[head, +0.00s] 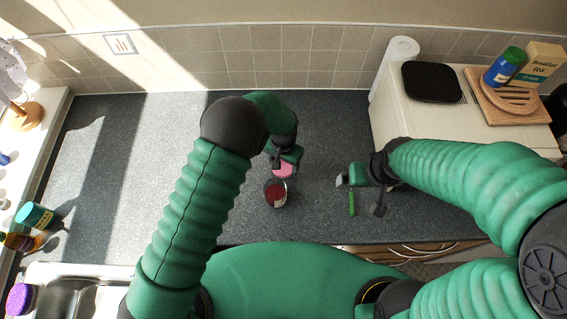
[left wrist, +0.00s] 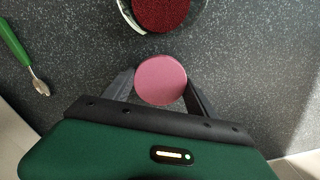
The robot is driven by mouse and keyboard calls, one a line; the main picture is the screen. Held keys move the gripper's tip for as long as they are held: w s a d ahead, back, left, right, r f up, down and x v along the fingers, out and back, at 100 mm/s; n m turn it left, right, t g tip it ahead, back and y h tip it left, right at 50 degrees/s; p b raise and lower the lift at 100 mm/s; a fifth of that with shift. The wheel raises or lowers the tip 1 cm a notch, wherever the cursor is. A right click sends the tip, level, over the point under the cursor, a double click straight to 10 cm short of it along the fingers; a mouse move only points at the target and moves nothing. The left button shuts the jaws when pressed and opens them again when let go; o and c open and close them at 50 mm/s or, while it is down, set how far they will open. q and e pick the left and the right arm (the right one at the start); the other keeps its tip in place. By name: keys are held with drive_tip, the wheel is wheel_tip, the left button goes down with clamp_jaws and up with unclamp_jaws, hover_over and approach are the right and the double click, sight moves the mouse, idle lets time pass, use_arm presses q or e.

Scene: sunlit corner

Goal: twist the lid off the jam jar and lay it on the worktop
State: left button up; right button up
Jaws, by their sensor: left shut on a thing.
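The jam jar (head: 276,193) stands open on the worktop (head: 320,120), with dark red jam showing in its mouth. The jar also shows at the top of the left wrist view (left wrist: 158,12). The pink round lid (left wrist: 161,80) is off the jar and beside it. My left gripper (head: 286,166) is shut on the lid, with one finger on each side of it in the left wrist view. I cannot tell whether the lid touches the worktop. My right gripper (head: 361,194) is open and empty, to the right of the jar, its fingers apart.
A green-handled utensil (head: 351,203) lies by my right gripper and also shows in the left wrist view (left wrist: 14,42). A sink (head: 75,297) is at front left. The left worktop is clear.

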use_arm(q)
drive_tip(key=shift+f, duration=0.8)
drive_tip(key=shift+d+f, duration=0.2)
drive_tip(key=shift+f, duration=0.25)
use_arm(e)
drive_tip(key=shift+d+r, duration=0.2)
drive_tip(key=shift+r, duration=0.1)
